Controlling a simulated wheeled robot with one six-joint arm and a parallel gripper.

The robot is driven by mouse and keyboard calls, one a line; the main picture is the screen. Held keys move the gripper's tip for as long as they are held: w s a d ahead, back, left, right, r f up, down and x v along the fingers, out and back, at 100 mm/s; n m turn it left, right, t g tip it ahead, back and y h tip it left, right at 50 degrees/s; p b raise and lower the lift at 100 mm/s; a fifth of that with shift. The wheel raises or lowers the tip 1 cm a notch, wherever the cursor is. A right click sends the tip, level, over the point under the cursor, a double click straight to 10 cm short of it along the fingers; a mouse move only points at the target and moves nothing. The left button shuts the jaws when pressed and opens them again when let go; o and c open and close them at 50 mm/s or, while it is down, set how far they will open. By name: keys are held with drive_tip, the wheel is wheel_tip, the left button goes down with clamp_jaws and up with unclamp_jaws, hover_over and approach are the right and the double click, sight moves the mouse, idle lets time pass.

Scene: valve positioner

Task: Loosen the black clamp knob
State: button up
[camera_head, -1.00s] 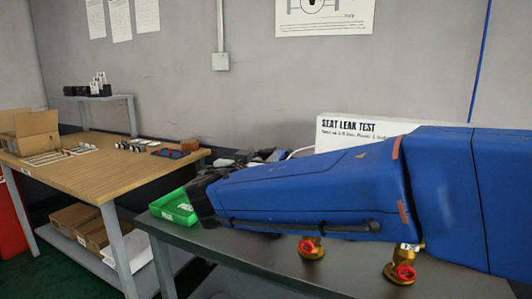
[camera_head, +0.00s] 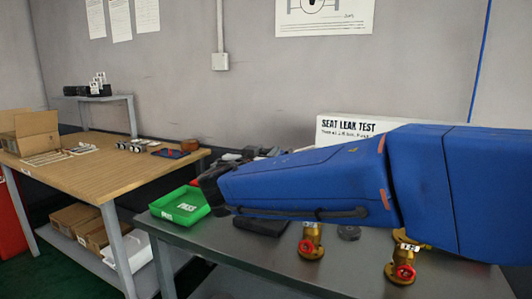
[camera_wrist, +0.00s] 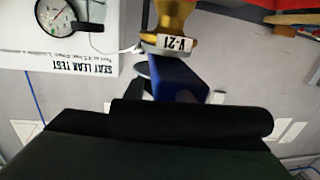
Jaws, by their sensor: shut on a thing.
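I cannot pick out the black clamp knob for sure in either view. My gripper (camera_wrist: 180,90) shows in the wrist view, its wide black body across the lower half. A brass valve (camera_wrist: 172,18) with a white tag is close in front, joined to or overlapping a blue part (camera_wrist: 178,75) between dark finger parts. The gripper appears shut on this valve's blue part, though the contact is not clear. In the head view my arm hides much of the bench, and the gripper end is at its left, by the green bin (camera_head: 180,206).
Two brass valves with red handwheels (camera_head: 312,240) (camera_head: 404,262) stand on the dark bench (camera_head: 235,252). A black block (camera_head: 262,226) and a dark round disc (camera_head: 348,232) lie near them. A white test board (camera_head: 350,129) stands behind. A wooden table (camera_head: 90,160) is at left.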

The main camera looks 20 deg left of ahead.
drive_tip(key=shift+n+y, duration=0.3)
drive_tip(key=shift+y, duration=0.2)
drive_tip(key=n+y, duration=0.1)
drive_tip(key=y, duration=0.1)
drive_tip(key=shift+d+n+g+y, duration=0.1)
drive_tip(key=shift+n+g+y, duration=0.2)
drive_tip(key=shift+n+y, duration=0.1)
drive_tip(key=shift+n+g+y, duration=0.6)
drive_tip(key=shift+n+y, duration=0.4)
drive_tip(key=shift+y, duration=0.35)
drive_tip(key=shift+n+g+y, duration=0.6)
drive_tip(key=shift+n+y, duration=0.4)
drive_tip(key=shift+y, duration=0.35)
drive_tip(key=shift+a+n+g+y, duration=0.25)
drive_tip(key=shift+n+g+y, duration=0.45)
drive_tip(key=shift+y, duration=0.3)
drive_tip(key=o, duration=1.1)
drive_tip(key=shift+c, duration=0.2)
drive_tip(key=v, duration=1.7)
drive_tip(key=shift+s+d, duration=0.2)
